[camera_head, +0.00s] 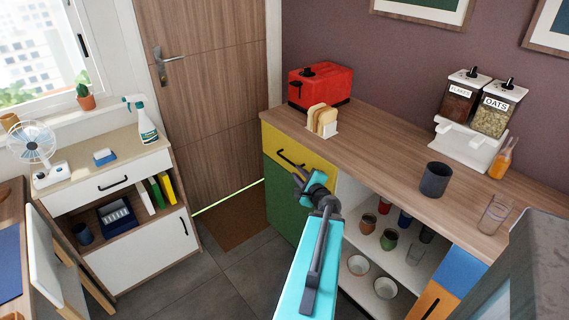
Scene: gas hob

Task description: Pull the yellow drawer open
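The yellow drawer (275,142) is at the top left of the wooden-topped cabinet (385,148), above a green door (282,205). It looks shut, with its front about flush with the green door. Its black bar handle (289,158) runs across the front. My turquoise arm reaches up from the bottom middle. My gripper (299,180) is in front of the drawer, just below the handle's right end in the picture. Whether it touches the handle is unclear. The wrist hides the drawer's lower right part, and the fingers are too small to read.
A red toaster (320,86) and a bread rack (322,121) stand on the countertop above the drawer. Open shelves with cups and bowls (385,287) are right of my arm. A white cabinet (140,245) stands left. Dark floor (225,270) lies clear between them.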

